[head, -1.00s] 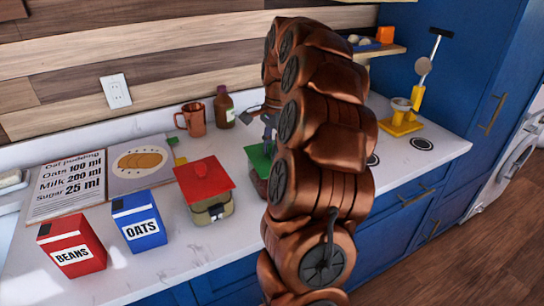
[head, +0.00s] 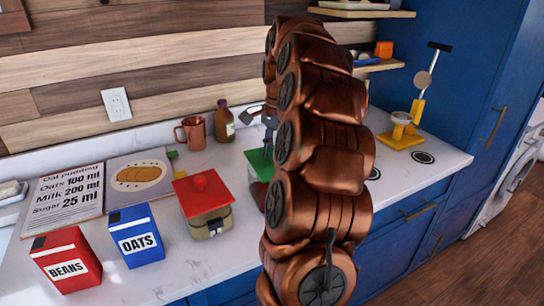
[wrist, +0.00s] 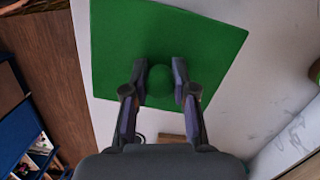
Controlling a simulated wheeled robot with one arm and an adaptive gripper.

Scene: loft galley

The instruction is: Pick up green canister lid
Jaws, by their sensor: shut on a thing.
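The green canister lid (wrist: 205,50) is a flat square plate with a round knob (wrist: 160,82) at its middle. In the wrist view my gripper (wrist: 159,78) has one finger on each side of the knob and is shut on it. In the head view the lid (head: 260,164) shows to the left of my arm, with my gripper (head: 268,128) above it. The canister beneath (head: 259,192) is mostly hidden by my arm. I cannot clearly see a gap between it and the lid.
A red-lidded canister (head: 206,222) stands close left of the green one. A blue oats box (head: 137,236) and a red beans box (head: 67,261) are at the front left. A copper mug (head: 194,133) and brown bottle (head: 225,123) stand behind. A yellow stand (head: 400,138) is at right.

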